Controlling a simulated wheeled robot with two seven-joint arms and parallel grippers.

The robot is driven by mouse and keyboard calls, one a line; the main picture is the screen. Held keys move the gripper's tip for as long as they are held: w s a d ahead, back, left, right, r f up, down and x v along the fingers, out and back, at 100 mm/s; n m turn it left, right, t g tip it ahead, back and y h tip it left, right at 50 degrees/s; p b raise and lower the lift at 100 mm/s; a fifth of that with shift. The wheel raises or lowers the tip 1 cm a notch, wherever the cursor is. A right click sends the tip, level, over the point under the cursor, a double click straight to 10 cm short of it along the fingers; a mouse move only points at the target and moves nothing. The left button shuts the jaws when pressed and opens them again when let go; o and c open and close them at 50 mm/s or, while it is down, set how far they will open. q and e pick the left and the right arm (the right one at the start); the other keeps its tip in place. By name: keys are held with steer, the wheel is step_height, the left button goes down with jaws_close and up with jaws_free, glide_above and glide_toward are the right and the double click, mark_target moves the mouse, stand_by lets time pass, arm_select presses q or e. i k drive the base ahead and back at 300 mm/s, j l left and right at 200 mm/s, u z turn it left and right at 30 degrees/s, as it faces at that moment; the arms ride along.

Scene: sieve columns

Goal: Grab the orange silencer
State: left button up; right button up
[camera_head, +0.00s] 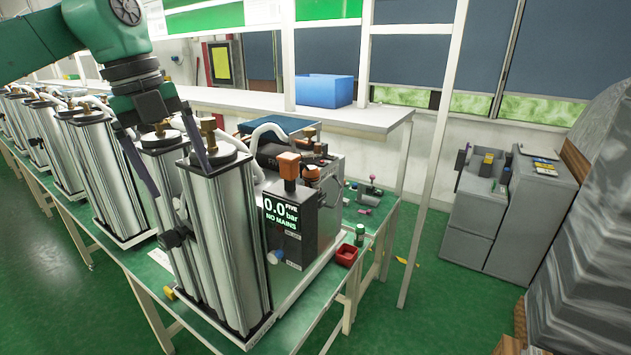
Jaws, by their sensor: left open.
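An orange, block-shaped piece (289,164), which looks like the orange silencer, stands upright on top of a black box with a display (290,222) reading 0.0 bar and NO MAINS. My left gripper (181,178) reaches down from the upper left with its two dark fingers spread. It is open, and its fingers hang in front of the tops of the nearest silver columns (228,250). It is to the left of the orange piece and apart from it. A brass fitting (161,128) on a column top shows between the fingers; I cannot tell whether they touch anything. My right gripper is not in view.
More silver columns (98,180) line the green-topped bench to the left. Another brass fitting (208,132) stands close to the right finger. A small red tray (347,255) and small parts lie right of the display box. A blue bin (324,90) sits on the shelf behind.

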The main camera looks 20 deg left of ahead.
mark_target(314, 175)
steer(key=i+l, duration=0.15)
steer(key=i, duration=0.2)
steer(key=i+l, duration=0.15)
steer(key=i, duration=0.2)
steer(key=i+l, duration=0.2)
steer(key=i, duration=0.15)
